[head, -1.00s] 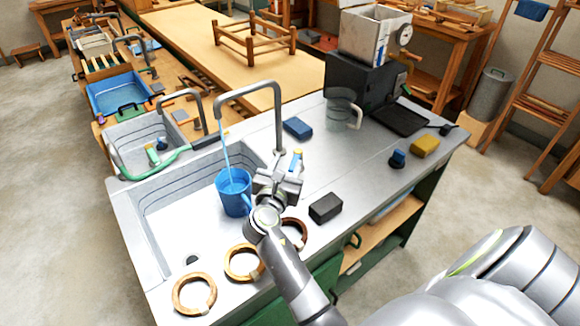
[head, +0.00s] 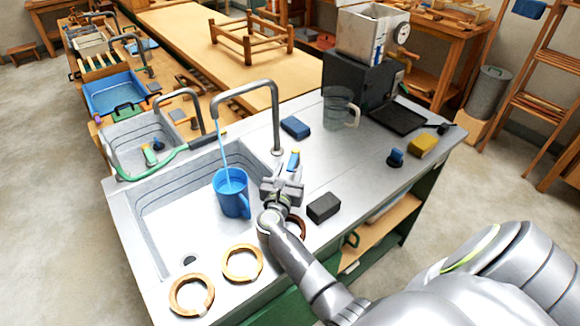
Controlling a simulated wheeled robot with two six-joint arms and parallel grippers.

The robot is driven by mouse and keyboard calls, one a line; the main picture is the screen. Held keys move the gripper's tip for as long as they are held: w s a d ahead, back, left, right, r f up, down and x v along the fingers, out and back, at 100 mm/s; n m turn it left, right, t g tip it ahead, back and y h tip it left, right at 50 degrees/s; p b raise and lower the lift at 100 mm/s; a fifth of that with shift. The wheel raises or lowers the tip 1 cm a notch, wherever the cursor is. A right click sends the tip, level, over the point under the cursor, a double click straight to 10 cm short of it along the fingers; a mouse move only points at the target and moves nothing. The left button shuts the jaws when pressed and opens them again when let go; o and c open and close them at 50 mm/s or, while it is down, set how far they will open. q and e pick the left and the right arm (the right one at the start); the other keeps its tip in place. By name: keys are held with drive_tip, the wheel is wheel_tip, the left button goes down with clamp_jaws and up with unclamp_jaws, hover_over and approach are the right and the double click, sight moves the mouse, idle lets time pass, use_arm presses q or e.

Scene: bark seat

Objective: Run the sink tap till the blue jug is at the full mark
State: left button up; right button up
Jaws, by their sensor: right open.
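The blue jug (head: 230,196) stands upright in the sink (head: 165,225). The grey curved tap (head: 276,115) is running, and a stream of water (head: 224,155) falls into the jug's mouth. The full mark and the water level cannot be made out. A small lever with a blue and orange tip (head: 294,159) stands by the tap's foot. My right gripper (head: 284,186) is open and empty, just right of the jug and on the near side of the lever, apart from the jug. My left gripper is not in view.
Wooden rings (head: 242,263) lie along the sink's front edge. A black block (head: 323,207), a blue block (head: 295,127), a yellow sponge (head: 423,145) and a clear jug (head: 341,108) stand on the counter. A second sink (head: 135,145) lies beyond.

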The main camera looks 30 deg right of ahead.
drive_tip(key=shift+w+d+r, duration=0.1)
drive_tip(key=shift+w+d, duration=0.3)
drive_tip(key=shift+d, duration=0.05)
clamp_jaws()
